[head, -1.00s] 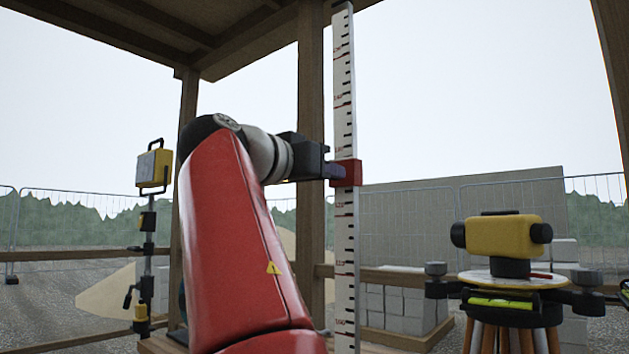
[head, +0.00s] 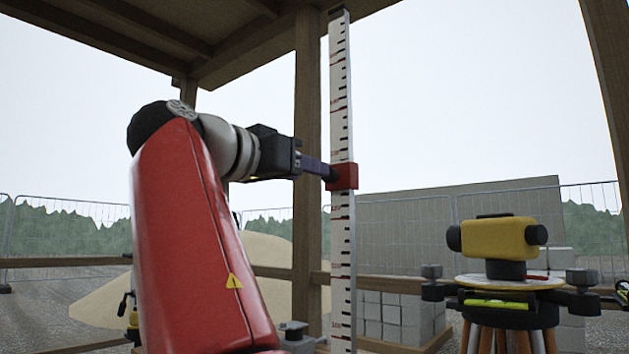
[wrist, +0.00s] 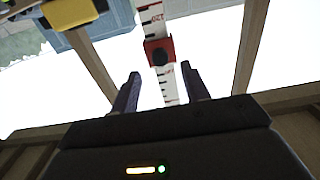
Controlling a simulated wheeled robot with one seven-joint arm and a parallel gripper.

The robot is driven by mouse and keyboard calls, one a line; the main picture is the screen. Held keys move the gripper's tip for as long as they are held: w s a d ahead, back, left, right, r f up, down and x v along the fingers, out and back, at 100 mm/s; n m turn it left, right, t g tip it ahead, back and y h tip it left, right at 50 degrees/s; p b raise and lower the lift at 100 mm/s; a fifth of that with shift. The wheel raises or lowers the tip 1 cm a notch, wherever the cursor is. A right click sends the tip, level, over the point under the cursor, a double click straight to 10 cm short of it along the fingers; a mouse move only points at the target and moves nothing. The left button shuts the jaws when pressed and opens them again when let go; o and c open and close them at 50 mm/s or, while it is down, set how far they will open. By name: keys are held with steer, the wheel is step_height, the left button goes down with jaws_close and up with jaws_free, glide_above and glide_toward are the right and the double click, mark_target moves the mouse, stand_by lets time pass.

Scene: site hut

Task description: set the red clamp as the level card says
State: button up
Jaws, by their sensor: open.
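The red clamp (head: 343,177) sits on the tall white graduated staff (head: 342,80), a little below the middle of its visible length. Its dark round knob faces my gripper. My gripper (head: 322,169) is just left of the clamp in the head view, with its purple fingers at about clamp height. In the wrist view my gripper (wrist: 160,72) is open and empty, the fingers spread either side of the staff's line. The clamp (wrist: 159,51) lies ahead between them, apart from both fingers. Red figures, apparently 120, show beside it. I cannot make out a level card.
A yellow optical level (head: 503,237) stands on a tripod (head: 500,335) at the right, with a green spirit vial (head: 498,302) below it. A wooden post (head: 308,120) stands close behind the staff. Grey blocks (head: 390,318) are stacked behind. Open air lies between staff and tripod.

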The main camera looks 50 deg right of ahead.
steer(key=shift+s+a, duration=0.1)
steer(key=shift+a, duration=1.25)
